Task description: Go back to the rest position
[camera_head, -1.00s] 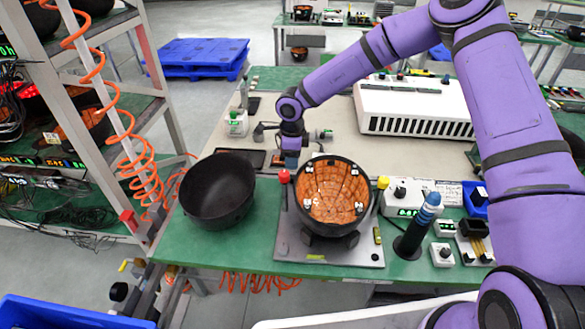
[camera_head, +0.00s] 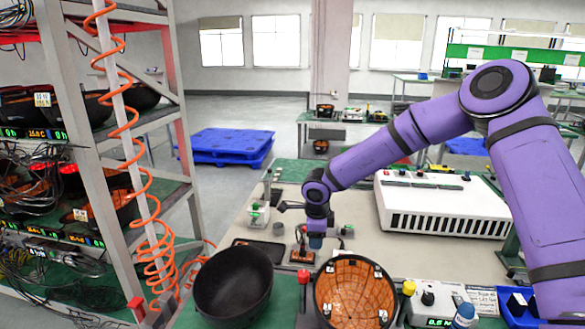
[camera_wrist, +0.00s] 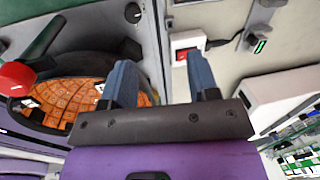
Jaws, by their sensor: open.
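My gripper (camera_head: 316,240) hangs from my purple arm over the beige mat, behind the orange-lined bowl. In the wrist view my gripper (camera_wrist: 160,80) has its two blue-grey fingers apart, with nothing between them. The black bowl with an orange tiled inside (camera_head: 354,290) sits on the bench at the front, and part of it shows at the left of the wrist view (camera_wrist: 75,100). A plain black bowl (camera_head: 233,285) stands to its left.
A white vented box (camera_head: 445,205) stands on the bench at the right. A metal rack (camera_head: 110,170) with bowls, cables and a coiled orange hose is at the left. A blue pallet (camera_head: 228,146) lies on the floor behind. The mat (camera_head: 370,235) has clear room beside the gripper.

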